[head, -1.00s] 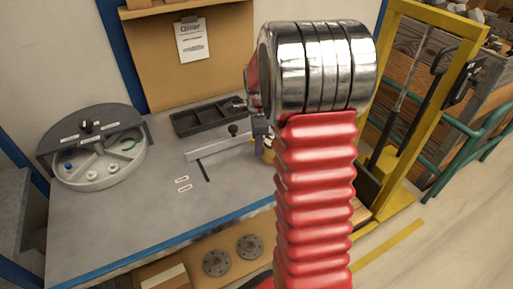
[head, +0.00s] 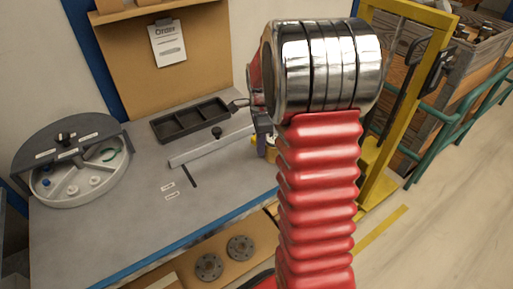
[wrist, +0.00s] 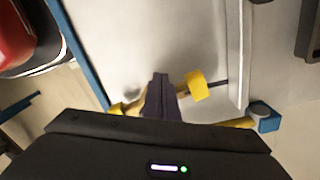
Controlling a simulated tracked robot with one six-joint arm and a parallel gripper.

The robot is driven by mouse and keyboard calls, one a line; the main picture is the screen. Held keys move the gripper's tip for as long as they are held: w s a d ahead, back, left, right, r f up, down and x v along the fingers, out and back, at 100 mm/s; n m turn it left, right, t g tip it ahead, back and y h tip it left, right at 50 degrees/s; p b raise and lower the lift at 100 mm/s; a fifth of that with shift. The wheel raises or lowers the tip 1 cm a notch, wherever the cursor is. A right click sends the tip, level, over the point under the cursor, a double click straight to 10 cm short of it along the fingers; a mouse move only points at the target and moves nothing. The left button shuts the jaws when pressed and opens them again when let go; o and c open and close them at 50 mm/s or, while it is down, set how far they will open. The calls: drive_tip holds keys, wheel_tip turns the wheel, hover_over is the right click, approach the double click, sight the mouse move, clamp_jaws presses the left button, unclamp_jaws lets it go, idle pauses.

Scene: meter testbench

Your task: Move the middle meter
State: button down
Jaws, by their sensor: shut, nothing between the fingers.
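In the wrist view, my gripper (wrist: 160,97) is shut with its dark fingertips together and nothing between them. Yellow parts show on both sides of the fingers: a short cylinder (wrist: 196,85) at right and a piece at left. The fingers hide what lies between, so I cannot tell whether they are one meter. A second yellow part (wrist: 238,123) with a blue-grey piece (wrist: 264,117) lies at lower right, partly hidden by my wrist. In the head view, my arm hides most of this area; a little yellow (head: 271,153) shows beside it. I cannot tell which meter is the middle one.
A light rail (head: 210,147) with a dark knob lies on the grey bench (head: 120,222). A black compartment tray (head: 190,120) sits behind it. A round grey tray (head: 80,195) with small parts stands at left. The front of the bench is mostly clear.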

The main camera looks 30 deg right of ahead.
drive_tip(key=shift+w+a, duration=0.2)
drive_tip(key=shift+a, duration=0.35)
drive_tip(key=a, duration=0.1)
drive_tip(key=w, duration=0.1)
drive_tip(key=a, duration=0.1)
drive_tip(key=shift+w+a+r, duration=0.2)
drive_tip(key=shift+a+r, duration=0.1)
wheel_tip(320, 180, up, 9)
drive_tip(key=shift+r, duration=0.15)
drive_tip(key=shift+s, duration=0.1)
